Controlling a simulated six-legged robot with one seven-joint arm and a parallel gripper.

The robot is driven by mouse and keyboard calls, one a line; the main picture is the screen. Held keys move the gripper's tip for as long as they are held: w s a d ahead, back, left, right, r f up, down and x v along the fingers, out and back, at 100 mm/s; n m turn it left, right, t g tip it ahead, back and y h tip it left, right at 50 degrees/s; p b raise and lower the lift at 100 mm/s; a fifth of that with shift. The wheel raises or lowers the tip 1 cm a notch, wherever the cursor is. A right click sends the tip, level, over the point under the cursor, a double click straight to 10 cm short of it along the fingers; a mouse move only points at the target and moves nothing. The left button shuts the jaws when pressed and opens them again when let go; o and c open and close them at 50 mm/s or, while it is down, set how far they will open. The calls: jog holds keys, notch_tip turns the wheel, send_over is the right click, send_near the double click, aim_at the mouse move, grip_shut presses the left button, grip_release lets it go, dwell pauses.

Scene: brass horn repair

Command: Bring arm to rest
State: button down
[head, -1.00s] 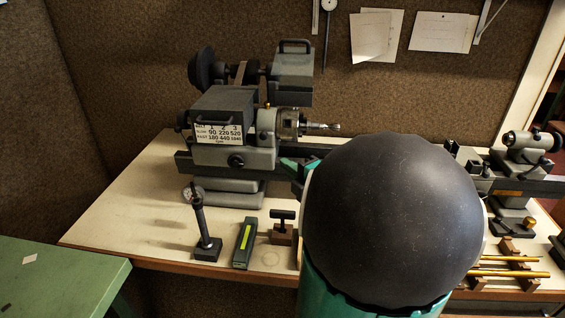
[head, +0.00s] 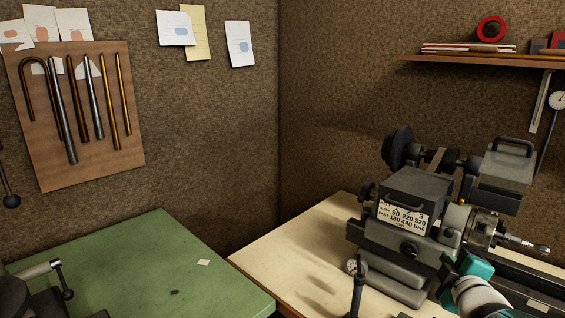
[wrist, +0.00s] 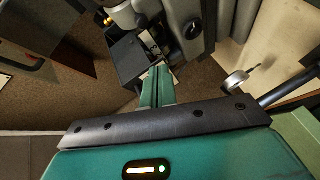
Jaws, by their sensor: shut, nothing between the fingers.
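My gripper (head: 458,272) shows at the lower right of the head view, in front of the small bench lathe (head: 410,225). In the wrist view, its two green fingers (wrist: 158,85) are together with nothing held between them. The fingers point towards dark and grey lathe parts (wrist: 180,25) at the top of the wrist view. I cannot tell the exact gap between the fingertips and the lathe. Most of my arm is outside the head view.
A dial gauge on a stand (head: 357,285) is left of my gripper; its dial also shows in the wrist view (wrist: 237,80). The cream bench (head: 300,250) has clear space at left. A green bench (head: 150,265) stands further left. A shelf (head: 480,62) hangs above.

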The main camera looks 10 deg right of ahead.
jog(key=s+a+f+m+g+y, duration=0.1)
jog(key=s+a+m+g, duration=0.3)
jog(key=a, duration=1)
jog(key=s+a+f+m+g+y, duration=0.2)
jog(key=s+a+m+g+y, duration=0.2)
jog(key=s+a, duration=0.5)
jog(key=a+m+g, duration=0.1)
jog(key=a, duration=0.3)
jog(key=shift+a+f+m+y, duration=0.15)
jog(key=shift+a+m+y, duration=0.15)
jog(key=shift+a+m, duration=0.1)
jog(key=shift+s+d, duration=0.1)
jog(key=shift+d, duration=0.15)
